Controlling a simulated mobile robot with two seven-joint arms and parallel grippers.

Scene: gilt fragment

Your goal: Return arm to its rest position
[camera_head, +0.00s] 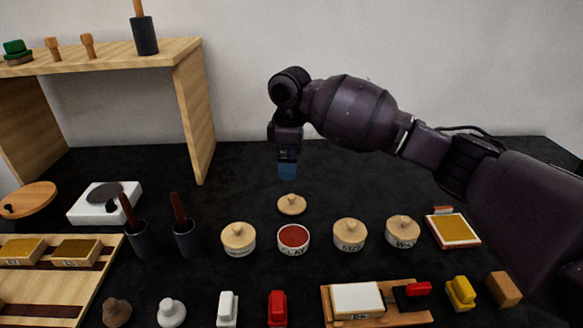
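My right arm comes in from the right, with its dark purple links bent over the table. Its gripper (287,172) points down with bluish tips, above and behind a loose round wooden lid (291,204) on the table. The gripper looks apart from the lid. I see no held object, but the angle hides whether the fingers are open or shut. My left arm and gripper are not in view.
An open jar of red material (293,237) stands in front of the lid, beside several lidded jars (238,238). A wooden shelf (100,55) stands at the left. Stamps and pads (357,299) line the front.

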